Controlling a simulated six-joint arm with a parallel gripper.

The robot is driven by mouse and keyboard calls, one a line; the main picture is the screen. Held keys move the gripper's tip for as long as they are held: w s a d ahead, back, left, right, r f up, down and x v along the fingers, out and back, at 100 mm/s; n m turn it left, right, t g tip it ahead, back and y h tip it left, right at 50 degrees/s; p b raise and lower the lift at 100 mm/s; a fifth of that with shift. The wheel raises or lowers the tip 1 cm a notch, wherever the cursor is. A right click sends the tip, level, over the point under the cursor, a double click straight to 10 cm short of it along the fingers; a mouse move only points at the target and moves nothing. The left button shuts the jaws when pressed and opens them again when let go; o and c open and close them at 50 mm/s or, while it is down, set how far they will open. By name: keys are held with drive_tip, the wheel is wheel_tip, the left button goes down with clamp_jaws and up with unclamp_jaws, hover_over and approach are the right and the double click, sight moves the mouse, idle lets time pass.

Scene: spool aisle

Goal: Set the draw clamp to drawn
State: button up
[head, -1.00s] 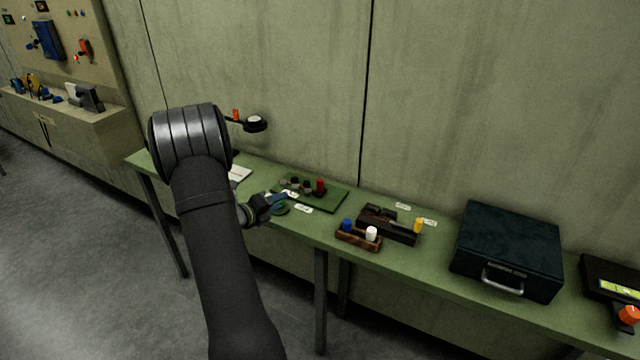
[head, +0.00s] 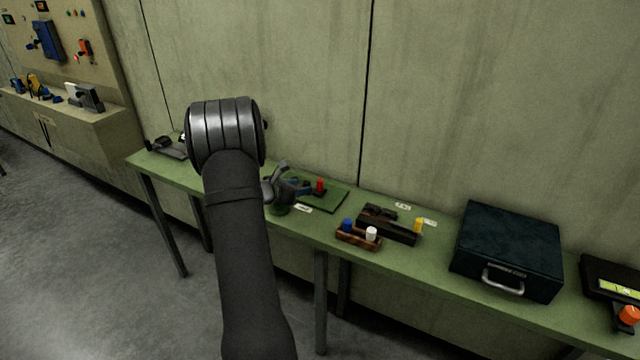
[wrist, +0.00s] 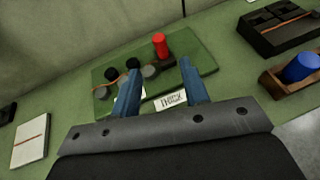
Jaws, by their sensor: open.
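A green board (wrist: 195,50) lies on the bench. It carries a red upright cylinder (wrist: 160,45) and several dark and grey round posts (wrist: 133,65). A white label (wrist: 170,100) reading "THICK" lies at its near edge. No part is clearly marked as the draw clamp; the red cylinder on the board may be its handle, but I cannot tell. My gripper (wrist: 157,75) is open and empty, its two blue fingers over the near side of the board, apart from the red cylinder. In the head view my gripper (head: 300,187) is left of the red cylinder (head: 320,186) and hides the posts.
Right of the board, a dark tray (head: 388,231) with a yellow peg and a brown block (head: 358,239) with blue and white pegs stand on the green bench (head: 290,230). A dark case (head: 508,250) is farther right. A white pad (wrist: 30,140) lies left.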

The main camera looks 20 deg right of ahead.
sight(318, 183)
drive_tip(key=x, duration=1.1)
drive_tip(key=shift+w+f, duration=0.1)
clamp_jaws()
